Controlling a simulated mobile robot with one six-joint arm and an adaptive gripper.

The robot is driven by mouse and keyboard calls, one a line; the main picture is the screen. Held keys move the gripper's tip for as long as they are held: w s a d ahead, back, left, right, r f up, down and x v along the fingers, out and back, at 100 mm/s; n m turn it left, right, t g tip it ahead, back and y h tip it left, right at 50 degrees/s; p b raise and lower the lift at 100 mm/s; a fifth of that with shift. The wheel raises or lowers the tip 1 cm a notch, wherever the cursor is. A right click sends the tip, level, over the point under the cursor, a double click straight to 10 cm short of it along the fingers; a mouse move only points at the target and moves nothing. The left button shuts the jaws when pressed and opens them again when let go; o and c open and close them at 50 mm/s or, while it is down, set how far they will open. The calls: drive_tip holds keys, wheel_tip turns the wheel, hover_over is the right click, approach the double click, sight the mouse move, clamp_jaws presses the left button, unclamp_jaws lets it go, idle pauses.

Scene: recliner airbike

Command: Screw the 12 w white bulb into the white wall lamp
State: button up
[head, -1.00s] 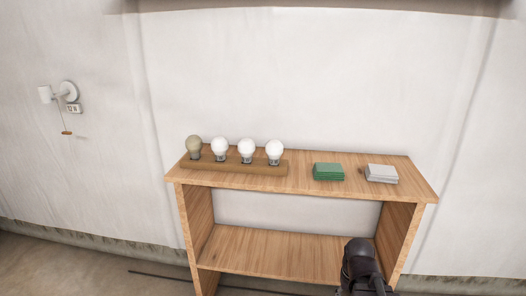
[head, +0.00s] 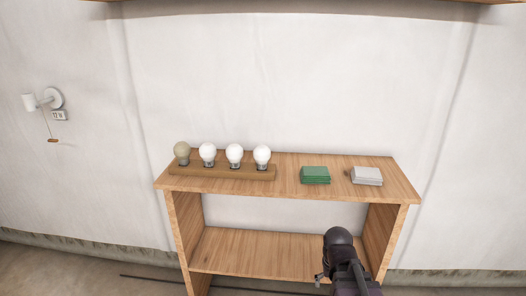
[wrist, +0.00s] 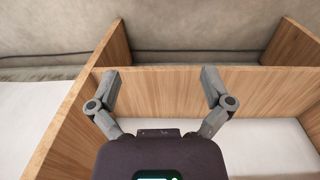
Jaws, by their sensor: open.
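Several bulbs stand upright in a row on a wooden holder (head: 222,172) on the shelf top. The leftmost bulb (head: 182,150) is yellowish-beige; the others, such as this white bulb (head: 235,153), are white. I cannot read any wattage on them. The white wall lamp (head: 42,100) is on the wall at the far left, with a small plate marked "12 W" (head: 59,115) below it and a pull cord. My gripper (wrist: 160,85) is open and empty in the wrist view, over the wooden shelf unit. In the head view my arm shows in front of the shelf's lower right.
The wooden shelf unit (head: 300,189) stands against the white wall. A green stack (head: 315,175) and a white-grey stack (head: 367,176) lie on its top, right of the bulbs. The lower shelf (head: 260,252) looks empty. A wooden edge (head: 300,3) crosses the picture's top.

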drive_tip(key=w+a+r+m+t+h+p, duration=0.1)
drive_tip(key=w+a+r+p, duration=0.15)
drive_tip(key=r+p, duration=0.5)
drive_tip(key=w+a+r+m+h+p, duration=0.1)
drive_tip(key=w+a+r+h+p, duration=0.15)
drive_tip(key=r+p, duration=0.45)
drive_tip(key=w+a+r+m+t+p, duration=0.1)
drive_tip(key=w+a+r+p, duration=0.15)
drive_tip(key=r+p, duration=0.4)
drive_tip(key=m+t+h+p, duration=0.3)
drive_tip(key=m+t+h, duration=0.2)
drive_tip(key=t, duration=0.3)
approach(256, 152)
drive_tip(key=shift+s+a+r, duration=0.25)
drive_tip(key=shift+s+r, duration=0.15)
drive_tip(key=shift+s, duration=0.1)
drive_tip(key=shift+y, duration=0.25)
drive_tip(key=shift+b+x, duration=1.6)
drive_tip(key=shift+x, duration=2.6)
drive_tip(key=shift+b+x, duration=1.05)
drive_tip(key=shift+x, duration=1.7)
